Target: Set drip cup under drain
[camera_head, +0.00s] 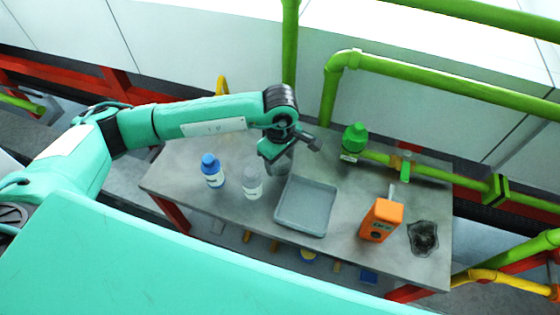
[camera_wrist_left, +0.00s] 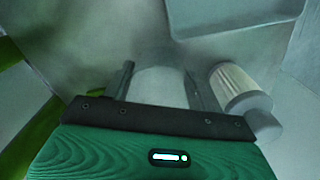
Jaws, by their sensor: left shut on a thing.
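My left gripper (camera_head: 283,152) is over the back of the grey table, left of the tray. It is shut on a pale, see-through cup (camera_head: 281,167), partly hidden by the gripper in the head view. In the left wrist view the cup (camera_wrist_left: 160,85) is between the two fingers of the left gripper (camera_wrist_left: 160,92). A green pipe with a valve (camera_head: 405,163) runs along the table's back right, and I take it for the drain. Its outlet is not clear to me. The cup is left of the pipe and apart from it. My right gripper is not in view.
A grey tray (camera_head: 306,232) lies mid-table. An orange box (camera_head: 381,220) and a dark patch (camera_head: 423,237) are at right.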

